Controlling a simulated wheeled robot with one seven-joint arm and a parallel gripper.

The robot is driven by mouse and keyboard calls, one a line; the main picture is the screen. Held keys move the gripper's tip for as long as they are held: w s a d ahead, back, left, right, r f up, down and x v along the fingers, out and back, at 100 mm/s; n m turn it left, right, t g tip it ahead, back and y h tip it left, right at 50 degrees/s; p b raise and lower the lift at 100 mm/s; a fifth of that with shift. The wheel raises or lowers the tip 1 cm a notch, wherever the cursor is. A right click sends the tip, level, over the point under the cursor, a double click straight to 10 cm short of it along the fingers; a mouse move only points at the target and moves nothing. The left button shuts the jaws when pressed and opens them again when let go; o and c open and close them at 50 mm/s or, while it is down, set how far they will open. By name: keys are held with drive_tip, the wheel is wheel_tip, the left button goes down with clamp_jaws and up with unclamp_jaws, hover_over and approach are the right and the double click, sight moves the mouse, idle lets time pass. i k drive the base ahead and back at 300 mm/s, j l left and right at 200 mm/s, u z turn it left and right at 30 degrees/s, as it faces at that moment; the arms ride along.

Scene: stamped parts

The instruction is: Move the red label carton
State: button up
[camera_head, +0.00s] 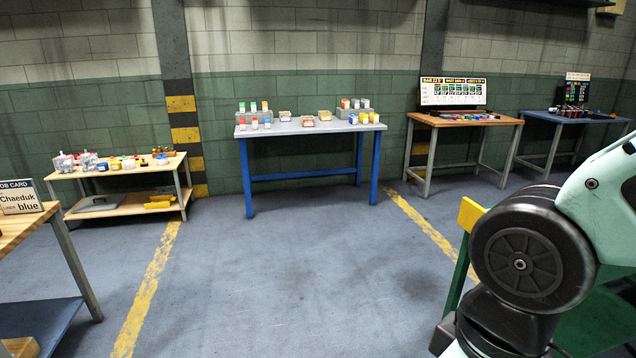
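A small carton with what looks like a red label (308,121) stands near the front middle of the blue-legged table (300,175), across the room. My gripper is not in view; only part of my arm shows at the lower right, far from the table.
Grey blocks bearing small containers stand at both ends of the blue-legged table. A wooden bench (130,172) is to its left, another (468,122) to its right. A job card (18,197) stands at the left edge. The floor (270,270) between is clear.

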sight(307, 121)
drive_tip(key=i+u, duration=0.2)
drive_tip(key=i, duration=1.8)
drive_tip(key=i+j, duration=0.1)
drive_tip(key=i, duration=1.85)
drive_tip(key=i+z, duration=0.25)
drive_tip(key=i, duration=0.15)
drive_tip(key=i+j+z, duration=0.15)
drive_tip(key=i+z, duration=0.15)
drive_tip(key=i+j+z, duration=0.25)
drive_tip(key=i, duration=0.25)
